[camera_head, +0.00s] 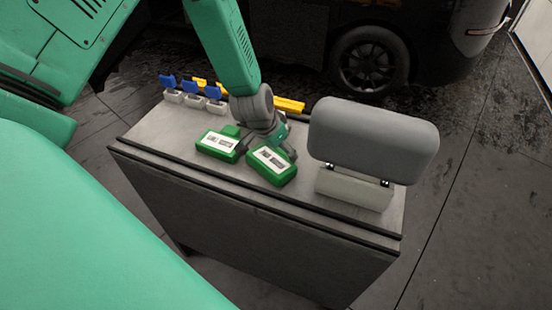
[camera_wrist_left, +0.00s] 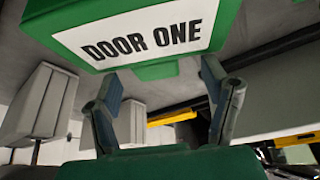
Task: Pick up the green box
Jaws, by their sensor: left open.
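Two green boxes with white labels lie on the grey cart top in the head view, a left one (camera_head: 218,145) and a right one (camera_head: 271,166). My left gripper (camera_head: 268,149) is low at the far end of the right box and hides part of that end. In the left wrist view, a green box (camera_wrist_left: 160,70) labelled "DOOR ONE" fills the top. My open left fingers (camera_wrist_left: 163,78) stand on either side of its narrower end; I cannot tell whether they touch it. My right gripper is not in view.
The cart (camera_head: 250,220) has dark raised rails along its edge. A grey padded block (camera_head: 372,138) stands at its right end. Blue-handled tools (camera_head: 190,88) in small holders and yellow bars (camera_head: 289,104) are at the back. A dark vehicle (camera_head: 370,60) stands behind.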

